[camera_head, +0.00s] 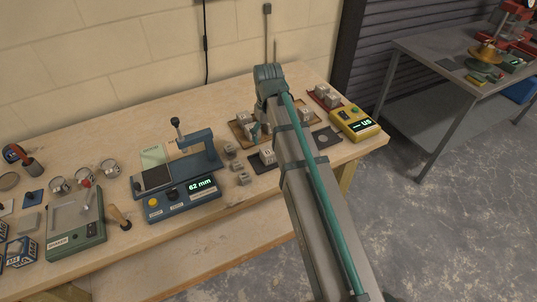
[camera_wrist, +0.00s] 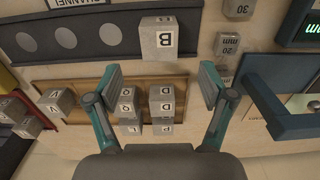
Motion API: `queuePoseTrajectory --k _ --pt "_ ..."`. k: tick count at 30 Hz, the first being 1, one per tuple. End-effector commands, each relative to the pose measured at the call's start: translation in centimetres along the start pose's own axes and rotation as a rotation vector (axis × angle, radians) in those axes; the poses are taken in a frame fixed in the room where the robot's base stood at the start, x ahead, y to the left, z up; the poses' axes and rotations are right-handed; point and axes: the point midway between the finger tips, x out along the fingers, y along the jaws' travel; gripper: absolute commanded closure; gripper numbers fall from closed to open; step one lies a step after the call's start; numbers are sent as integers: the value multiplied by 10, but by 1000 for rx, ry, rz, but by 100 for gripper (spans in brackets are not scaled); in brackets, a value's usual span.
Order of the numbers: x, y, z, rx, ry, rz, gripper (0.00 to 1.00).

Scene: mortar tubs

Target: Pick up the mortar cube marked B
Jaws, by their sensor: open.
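The grey mortar cube marked B (camera_wrist: 157,37) sits on a dark plate (camera_wrist: 100,20) with a row of round spots, at the top centre of the wrist view. In the head view a cube (camera_head: 267,156) in the matching place on the plate is likely the same one; its letter is too small to read. My gripper (camera_wrist: 160,80) is open and empty. Its two fingers are spread wide, and cube B shows beyond the fingertips, between their lines and apart from them. In the head view my arm hides most of my gripper.
A wooden tray (camera_wrist: 68,87) with several lettered cubes lies below and between the fingers in the wrist view. Numbered blocks (camera_wrist: 227,44) and a blue gauge (camera_head: 185,190) reading 62 mm stand close by. A yellow meter (camera_head: 355,122) is at the bench's right end.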

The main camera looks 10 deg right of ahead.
Motion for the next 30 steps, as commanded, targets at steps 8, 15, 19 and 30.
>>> queuePoseTrajectory --k 8,15,19,30 --pt "24 0 0 -1 -1 1 19" --pt "35 0 2 -1 -2 1 19" --pt "49 1 4 -1 -3 1 19" --pt "77 1 4 -2 0 1 19"
